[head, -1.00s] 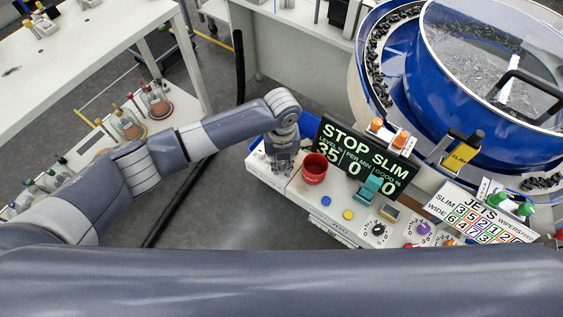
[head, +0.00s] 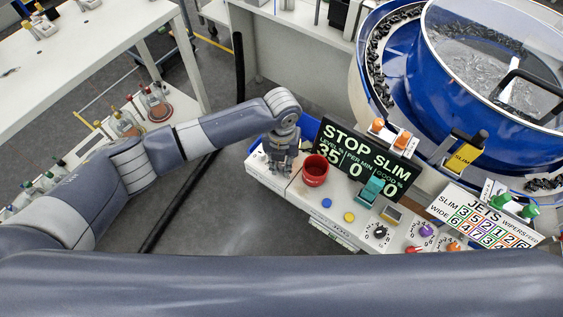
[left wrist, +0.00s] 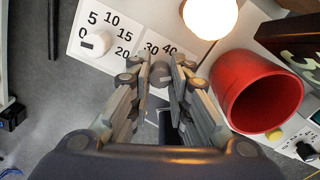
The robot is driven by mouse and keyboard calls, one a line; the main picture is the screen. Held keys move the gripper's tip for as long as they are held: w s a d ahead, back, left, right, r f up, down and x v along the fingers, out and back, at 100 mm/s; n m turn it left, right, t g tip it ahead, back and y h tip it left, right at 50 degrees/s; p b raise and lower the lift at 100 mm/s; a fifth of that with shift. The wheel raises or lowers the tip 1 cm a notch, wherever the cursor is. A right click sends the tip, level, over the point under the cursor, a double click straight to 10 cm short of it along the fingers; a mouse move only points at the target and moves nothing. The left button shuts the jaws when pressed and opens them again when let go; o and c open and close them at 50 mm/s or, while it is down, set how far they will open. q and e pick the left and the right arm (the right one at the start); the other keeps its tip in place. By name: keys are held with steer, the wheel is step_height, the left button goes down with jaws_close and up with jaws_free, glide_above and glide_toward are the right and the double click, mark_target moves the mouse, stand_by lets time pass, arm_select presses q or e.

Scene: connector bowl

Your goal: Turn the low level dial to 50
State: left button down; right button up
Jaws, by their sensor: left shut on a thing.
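My left gripper (head: 281,172) points down at the left end of the white control panel (head: 266,183). In the left wrist view its fingers (left wrist: 160,75) are closed on a small grey dial knob (left wrist: 160,74), beside printed 30 and 40. The fingers hide most of the knob and its scale, so its pointer cannot be read. Next to it is a white knob (left wrist: 95,43) on a plate marked 0, 5, 10, 15, 20. The dark display (head: 362,163) reads STOP SLIM, with LEVEL 35 and zeros beside it. My right gripper is not in view.
A red cup (head: 315,171) stands close right of the gripper; it also shows in the left wrist view (left wrist: 257,92). A glowing round lamp (left wrist: 210,17) is above the fingers. More knobs and buttons lie right. The blue bowl (head: 437,80) stands behind.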

mark_target(282, 166)
arm_select(q)
steer(key=shift+r, duration=0.1)
steer(key=c, duration=1.5)
jaws_free()
steer(key=shift+c, duration=0.2)
steer(key=shift+o, duration=0.4)
step_height(282, 166, up, 12)
